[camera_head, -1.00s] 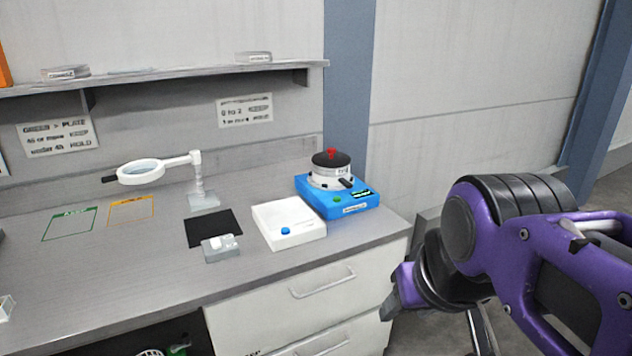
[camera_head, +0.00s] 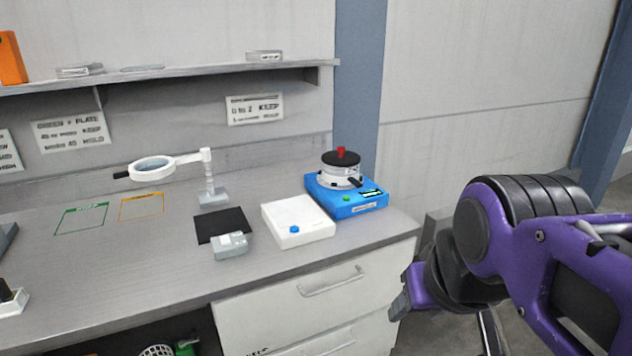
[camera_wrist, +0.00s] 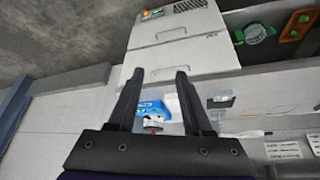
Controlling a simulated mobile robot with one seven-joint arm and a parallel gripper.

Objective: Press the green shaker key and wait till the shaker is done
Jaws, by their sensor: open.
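The blue shaker (camera_head: 349,205) stands at the right end of the bench, with a white pot and a black lid with a red knob (camera_head: 341,158) on it. Its green key (camera_head: 346,198) is on the front face, left of a small lit display (camera_head: 371,193). In the wrist view the shaker (camera_wrist: 150,109) shows between the fingers, well beyond them. My gripper (camera_wrist: 157,72) is open and empty. In the head view my purple arm is at the right, apart from the bench, and the fingertips are hard to make out.
Left of the shaker is a white box with a blue button (camera_head: 298,222). A small grey device (camera_head: 231,247), a black mat (camera_head: 220,225) and a magnifier lamp (camera_head: 153,168) stand further left. Drawers (camera_head: 312,290) front the bench. Floor shows right of the bench.

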